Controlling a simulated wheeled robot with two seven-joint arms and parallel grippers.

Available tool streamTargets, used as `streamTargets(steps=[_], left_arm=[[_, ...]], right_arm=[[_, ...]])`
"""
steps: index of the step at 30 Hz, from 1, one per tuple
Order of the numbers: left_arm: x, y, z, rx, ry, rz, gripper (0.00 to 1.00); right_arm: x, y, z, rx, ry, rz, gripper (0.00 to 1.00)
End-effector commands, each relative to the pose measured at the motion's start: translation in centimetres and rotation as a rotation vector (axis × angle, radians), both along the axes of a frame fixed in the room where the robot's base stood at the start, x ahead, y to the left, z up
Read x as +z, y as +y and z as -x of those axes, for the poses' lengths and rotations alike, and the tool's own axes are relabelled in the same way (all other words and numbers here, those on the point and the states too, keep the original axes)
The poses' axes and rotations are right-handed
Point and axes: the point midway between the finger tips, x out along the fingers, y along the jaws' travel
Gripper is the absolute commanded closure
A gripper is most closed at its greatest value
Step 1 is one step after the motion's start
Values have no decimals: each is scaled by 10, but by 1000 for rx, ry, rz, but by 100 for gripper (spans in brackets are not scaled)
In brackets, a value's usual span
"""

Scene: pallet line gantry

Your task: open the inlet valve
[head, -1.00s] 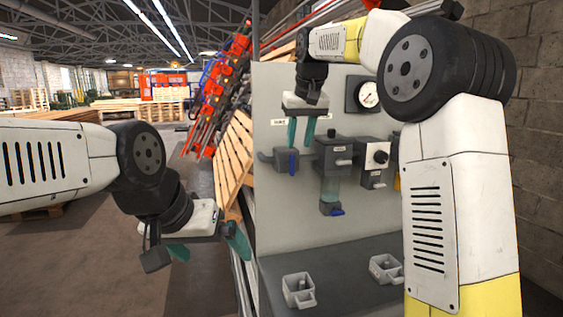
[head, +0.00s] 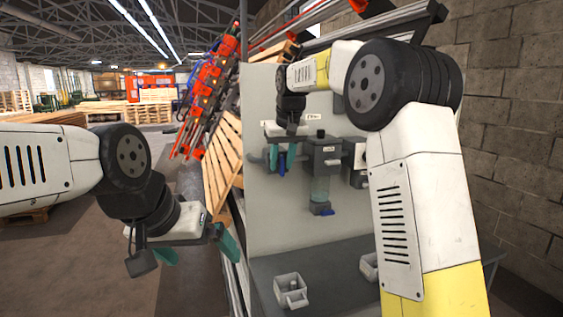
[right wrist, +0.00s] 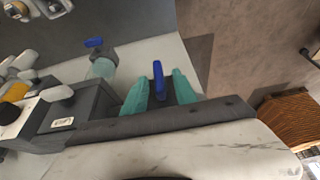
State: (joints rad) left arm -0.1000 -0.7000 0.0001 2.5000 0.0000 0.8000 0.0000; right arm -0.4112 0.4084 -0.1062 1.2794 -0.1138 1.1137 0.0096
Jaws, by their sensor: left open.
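The inlet valve has a small blue lever (head: 282,164) that hangs down on the grey panel, left of the filter unit. My right gripper (head: 282,156) is at the lever, its teal fingers on either side of it. In the right wrist view the blue lever (right wrist: 159,80) stands between the two fingers (right wrist: 160,92), with narrow gaps showing. The valve body is mostly hidden behind the gripper. My left gripper (head: 197,250) is open and empty, low at the left, away from the panel.
Right of the valve is a filter unit (head: 321,155) with a clear bowl and a blue tap (head: 322,210) below. A grey box (head: 355,165) is partly hidden by my right arm. Light grey holders (head: 290,292) stand on the shelf (head: 325,262) below. Wooden pallets (head: 222,160) lean left of the panel.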

Motion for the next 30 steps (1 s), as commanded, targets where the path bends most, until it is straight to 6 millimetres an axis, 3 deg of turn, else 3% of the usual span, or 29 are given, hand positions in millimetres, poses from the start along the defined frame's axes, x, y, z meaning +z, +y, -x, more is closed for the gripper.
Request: streamTargets(steps=[1, 5, 17, 30], left_arm=[[0, 0, 0, 0, 0, 0, 0], [0, 0, 0, 0, 0, 0, 0], [0, 0, 0, 0, 0, 0, 0], [0, 0, 0, 0, 0, 0, 0]], right_arm=[[0, 0, 0, 0, 0, 0, 74], [0, 0, 0, 0, -1, 0, 100], [1, -1, 0, -1, 8, -28, 100], [0, -8, -3, -6, 92, -294, 100]])
